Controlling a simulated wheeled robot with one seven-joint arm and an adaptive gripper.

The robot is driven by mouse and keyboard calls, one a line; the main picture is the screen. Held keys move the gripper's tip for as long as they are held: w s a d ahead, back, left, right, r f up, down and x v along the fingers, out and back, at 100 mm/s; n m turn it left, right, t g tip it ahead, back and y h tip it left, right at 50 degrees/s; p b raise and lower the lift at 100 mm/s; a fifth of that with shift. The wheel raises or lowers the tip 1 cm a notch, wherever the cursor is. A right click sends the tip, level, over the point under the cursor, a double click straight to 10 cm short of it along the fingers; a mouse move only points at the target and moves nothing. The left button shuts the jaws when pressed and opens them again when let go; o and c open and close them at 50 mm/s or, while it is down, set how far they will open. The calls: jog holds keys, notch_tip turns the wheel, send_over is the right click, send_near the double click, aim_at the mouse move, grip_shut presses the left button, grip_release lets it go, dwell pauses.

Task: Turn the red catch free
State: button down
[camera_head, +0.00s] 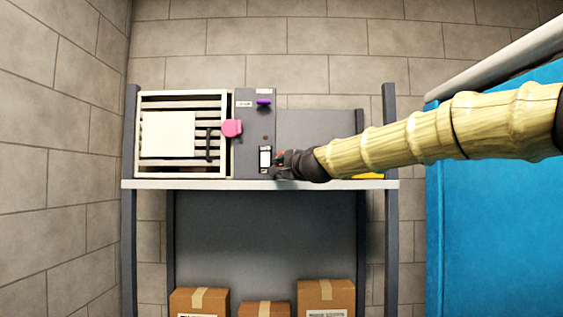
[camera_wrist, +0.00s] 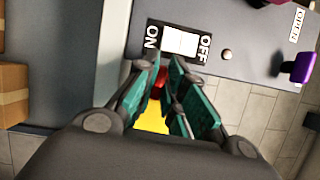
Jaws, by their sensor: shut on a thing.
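The red catch (camera_wrist: 160,84) shows as a small red piece between my finger pads in the wrist view, mostly hidden by them. My gripper (camera_wrist: 163,76) has teal pads closed on it from both sides. In the head view my gripper (camera_head: 283,165) is at the lower right of the grey control panel (camera_head: 253,108), just above the shelf edge, with a bit of red at its tip. The panel belongs to a unit with a slatted vent (camera_head: 184,174) to its left.
A white ON/OFF switch (camera_wrist: 180,41) lies just beyond my fingertips. A purple lever (camera_wrist: 298,67) is to its right, by an OPEN label. A pink knob (camera_head: 232,128) sits at the vent's edge. A yellow object (camera_head: 368,176) lies on the shelf (camera_head: 200,184). Boxes (camera_head: 326,293) stand below.

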jog(key=shift+n+p, duration=0.3)
jog(key=shift+n, duration=0.2)
jog(key=c, duration=1.5)
grip_release()
jog(key=v, duration=1.2)
jog(key=shift+r, duration=0.2)
